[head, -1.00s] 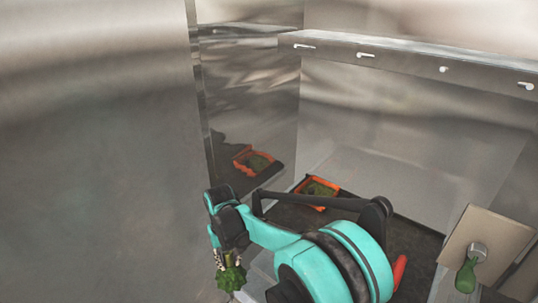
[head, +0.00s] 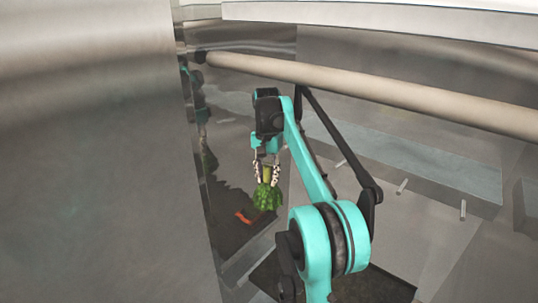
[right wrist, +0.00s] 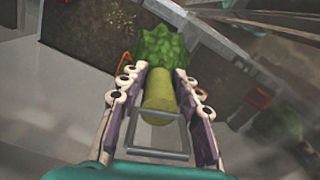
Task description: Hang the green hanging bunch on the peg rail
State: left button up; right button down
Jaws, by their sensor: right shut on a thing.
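The green hanging bunch (head: 267,197) hangs leafy end down from my right gripper (head: 266,172). The right wrist view shows its leafy head (right wrist: 163,48), a yellow-green stalk between the fingers, and a square metal loop (right wrist: 155,135) at the near end. My right gripper (right wrist: 160,100) is shut on the stalk. The peg rail (head: 440,172) is seen from above, to the right of the bunch; two pale pegs (head: 402,187) stick out below its top. My right arm hides part of the rail. The bunch is apart from the pegs. My left gripper is not in view.
A thick beige bar (head: 370,82) crosses the head view above the rail. A shiny metal wall (head: 90,150) fills the left, with reflections beside it. A dark surface (head: 375,287) lies low, behind my arm.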

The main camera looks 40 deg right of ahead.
jog(key=shift+d+r, duration=0.4)
jog(key=shift+r, duration=0.3)
jog(key=shift+d+f, duration=0.1)
jog(key=shift+d, duration=0.25)
jog(key=w+d+f+p, duration=0.1)
jog(key=w+d+p, duration=0.2)
jog(key=d, duration=0.6)
jog(key=shift+d+f+p, duration=0.3)
jog(key=shift+p, duration=0.15)
dwell(0.4)
jog(key=c, duration=1)
grip_release()
